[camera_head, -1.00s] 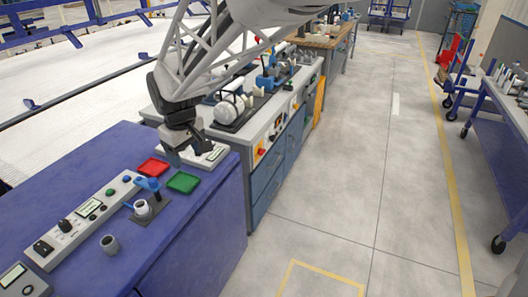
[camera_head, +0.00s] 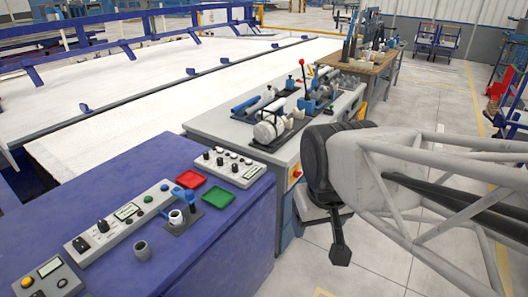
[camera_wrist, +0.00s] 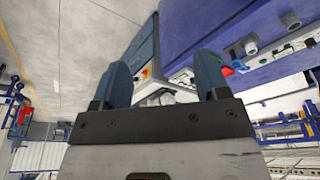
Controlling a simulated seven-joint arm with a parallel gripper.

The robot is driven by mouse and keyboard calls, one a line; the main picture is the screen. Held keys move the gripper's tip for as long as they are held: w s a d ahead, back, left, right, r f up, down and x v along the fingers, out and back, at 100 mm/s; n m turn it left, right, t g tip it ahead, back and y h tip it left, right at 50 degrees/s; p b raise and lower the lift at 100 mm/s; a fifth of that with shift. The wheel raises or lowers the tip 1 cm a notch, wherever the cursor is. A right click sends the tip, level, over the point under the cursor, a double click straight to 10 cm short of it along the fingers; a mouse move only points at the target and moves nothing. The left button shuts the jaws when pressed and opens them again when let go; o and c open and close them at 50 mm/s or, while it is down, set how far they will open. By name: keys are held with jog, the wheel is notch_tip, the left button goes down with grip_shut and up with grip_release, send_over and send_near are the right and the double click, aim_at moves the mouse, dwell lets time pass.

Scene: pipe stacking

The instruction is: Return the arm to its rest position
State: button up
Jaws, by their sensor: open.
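My gripper (camera_head: 340,250) hangs at the right of the head view, off the right edge of the blue bench (camera_head: 110,190) and over the floor. Only a dark fingertip shows there below the wrist. In the wrist view my gripper (camera_wrist: 162,75) has its two fingers wide apart with nothing between them. A grey pipe piece (camera_head: 142,250) stands alone on the blue bench. Another pipe piece (camera_head: 176,217) sits at the holder with a blue clamp (camera_head: 188,195).
A red tray (camera_head: 188,179) and a green tray (camera_head: 219,197) lie on the bench, both seeming empty. Control boxes (camera_head: 122,217) stand beside them. A grey machine bench (camera_head: 290,148) is behind my arm.

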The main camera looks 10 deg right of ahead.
jog(key=shift+s+d+f, duration=0.1)
jog(key=shift+s+d, duration=0.05)
jog(key=shift+s, duration=0.3)
jog(key=shift+s+d+f, duration=0.1)
jog(key=shift+s+d, duration=0.05)
jog(key=shift+s, duration=0.3)
jog(key=shift+c, duration=0.2)
dwell(0.6)
